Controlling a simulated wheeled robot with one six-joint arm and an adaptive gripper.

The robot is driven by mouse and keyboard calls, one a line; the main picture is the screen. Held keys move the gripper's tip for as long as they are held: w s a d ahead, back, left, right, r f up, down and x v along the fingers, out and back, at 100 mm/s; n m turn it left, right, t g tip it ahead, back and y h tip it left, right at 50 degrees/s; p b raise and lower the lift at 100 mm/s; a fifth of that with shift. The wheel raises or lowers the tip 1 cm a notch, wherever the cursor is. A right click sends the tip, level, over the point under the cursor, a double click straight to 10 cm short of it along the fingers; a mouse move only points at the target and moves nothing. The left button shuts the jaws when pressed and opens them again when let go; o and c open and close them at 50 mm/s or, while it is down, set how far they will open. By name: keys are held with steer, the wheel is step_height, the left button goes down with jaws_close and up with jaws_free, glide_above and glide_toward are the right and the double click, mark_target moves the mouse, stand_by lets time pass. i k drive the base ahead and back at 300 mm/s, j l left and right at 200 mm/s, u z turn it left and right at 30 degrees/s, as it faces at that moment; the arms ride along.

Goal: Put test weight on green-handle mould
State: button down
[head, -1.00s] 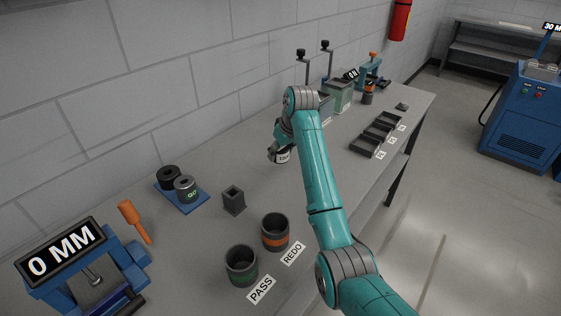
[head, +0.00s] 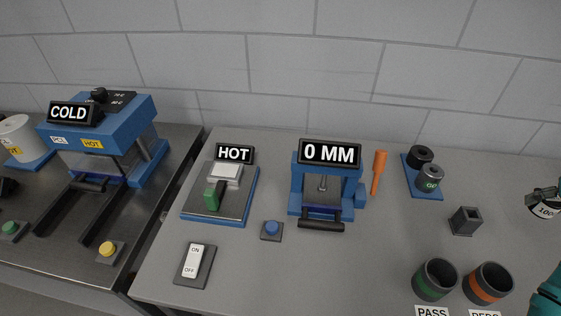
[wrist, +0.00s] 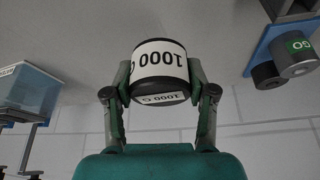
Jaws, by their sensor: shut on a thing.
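The test weight (wrist: 158,55), a dark cylinder with a white 1000 G label, is between the fingers of my gripper (wrist: 159,82) in the wrist view. My gripper is shut on it. In the head view the weight (head: 543,206) shows at the right edge, with most of my arm out of frame. A mould with a green handle (head: 212,196) and a pale top block (head: 225,173) sits on a blue-edged plate (head: 237,208) under a HOT sign, at left centre, far from the weight.
The 0 MM gauge press (head: 327,185) stands right of the hot plate. A blue button (head: 271,229) and an ON/OFF switch (head: 195,263) lie in front. An orange-handled tool (head: 378,172), GO gauges (head: 430,178), a square cup (head: 465,221) and PASS cup (head: 435,279) are farther right.

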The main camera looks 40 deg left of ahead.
mark_target(226, 170)
steer(key=k+j+u, duration=0.15)
steer(key=k+j, duration=0.2)
steer(key=k+j+u, duration=0.15)
steer(key=k+j, duration=0.15)
steer(key=j, duration=0.2)
steer(key=k+j+u, duration=0.15)
steer(key=j, duration=0.3)
steer(key=j+u, duration=0.1)
steer(key=j, duration=0.7)
steer(key=k, duration=0.05)
